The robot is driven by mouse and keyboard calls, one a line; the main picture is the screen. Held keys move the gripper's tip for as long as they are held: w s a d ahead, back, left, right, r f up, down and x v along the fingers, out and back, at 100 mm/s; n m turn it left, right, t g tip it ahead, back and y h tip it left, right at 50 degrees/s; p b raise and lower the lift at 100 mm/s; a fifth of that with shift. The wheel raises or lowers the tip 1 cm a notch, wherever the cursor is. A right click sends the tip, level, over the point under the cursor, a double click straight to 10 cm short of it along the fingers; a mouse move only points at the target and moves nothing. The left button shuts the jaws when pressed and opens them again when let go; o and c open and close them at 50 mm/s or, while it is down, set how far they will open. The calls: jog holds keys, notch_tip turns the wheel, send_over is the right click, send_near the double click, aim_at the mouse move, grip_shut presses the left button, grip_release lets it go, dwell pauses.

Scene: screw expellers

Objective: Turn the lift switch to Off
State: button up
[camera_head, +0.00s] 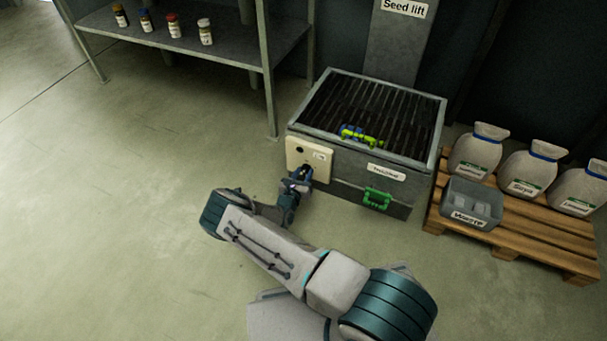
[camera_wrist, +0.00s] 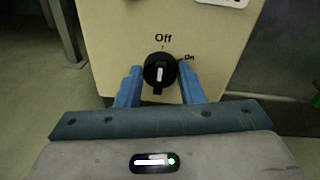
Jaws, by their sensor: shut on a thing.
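The lift switch (camera_wrist: 160,86) is a round black knob with a white pointer line, on a cream panel (camera_wrist: 112,45) marked "Off" above and "On" at upper right. In the wrist view the white line stands nearly upright, towards "Off". My gripper (camera_wrist: 160,73) has its blue fingers on either side of the knob and is shut on it. In the head view the cream panel (camera_head: 294,146) is on the front of the grated metal bin, and my gripper (camera_head: 303,173) reaches its lower edge, hiding the knob.
The grated bin (camera_head: 330,172) stands below the "Seed lift" column (camera_head: 396,45). It has a green handle (camera_head: 377,198), and a green and blue item (camera_head: 360,135) lies on the grate. Right is a pallet (camera_head: 540,238) with sacks and a grey box (camera_head: 472,203). A shelf (camera_head: 215,45) with bottles stands behind left.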

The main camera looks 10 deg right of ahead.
dwell(0.6)
jog(key=o, duration=1)
jog(key=shift+a, duration=0.1)
jog(key=p+v, duration=0.5)
jog(key=v, duration=0.8)
jog(key=shift+s+a, duration=0.2)
jog(key=shift+s, duration=0.15)
